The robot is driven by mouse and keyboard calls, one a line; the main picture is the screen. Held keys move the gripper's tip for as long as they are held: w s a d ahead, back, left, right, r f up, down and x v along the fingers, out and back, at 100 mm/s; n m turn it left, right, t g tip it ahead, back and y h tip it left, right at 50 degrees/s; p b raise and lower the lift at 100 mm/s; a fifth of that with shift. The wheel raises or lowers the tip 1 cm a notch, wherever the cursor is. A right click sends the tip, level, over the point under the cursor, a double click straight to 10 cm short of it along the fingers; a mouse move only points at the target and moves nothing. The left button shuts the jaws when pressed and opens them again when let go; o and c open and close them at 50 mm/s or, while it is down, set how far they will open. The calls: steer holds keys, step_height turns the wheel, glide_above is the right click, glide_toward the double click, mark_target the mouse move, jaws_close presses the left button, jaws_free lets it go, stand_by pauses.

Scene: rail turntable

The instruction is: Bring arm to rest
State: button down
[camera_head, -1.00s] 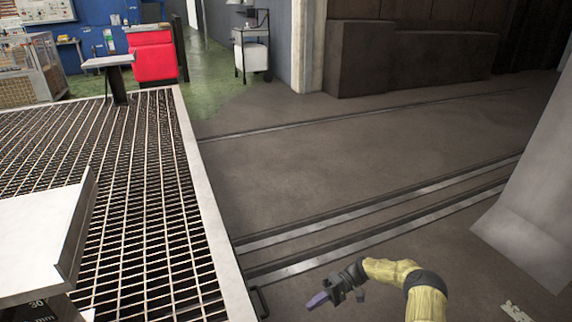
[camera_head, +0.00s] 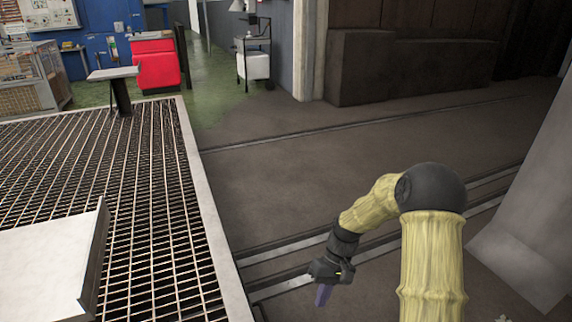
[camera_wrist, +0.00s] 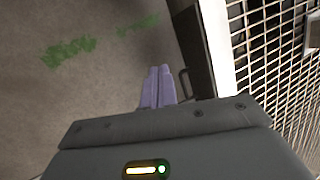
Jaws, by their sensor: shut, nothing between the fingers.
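My gripper (camera_head: 324,294) hangs at the end of my yellow and black arm, low in the middle of the head view. It points down over the floor beside the rails, to the right of the grating's edge. Its purple fingers are together, and they also show in the wrist view (camera_wrist: 158,86) side by side with nothing between them. My arm is bent at a large black joint at the right of the head view.
A raised metal grating (camera_head: 150,210) with a pale rim fills the left. Rails (camera_head: 290,245) cross the brown floor (camera_head: 280,185), which is otherwise clear. A red cabinet (camera_head: 157,65) stands far back. A grey slab (camera_head: 530,220) is at the right.

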steer(key=s+d+r+m+t+h+p, duration=0.2)
steer(key=s+d+r+t+p, duration=0.1)
steer(key=s+r, duration=0.55)
steer(key=s+d+r+m+t+h+p, duration=0.1)
steer(key=s+d+r+t+p, duration=0.3)
steer(key=r, duration=0.7)
step_height(320, 180, up, 37)
steer(key=a+p, duration=0.1)
steer(key=p, duration=3.6)
steer(key=shift+s+a+r, duration=0.15)
steer(key=shift+r, duration=0.05)
steer(key=shift+s, duration=0.1)
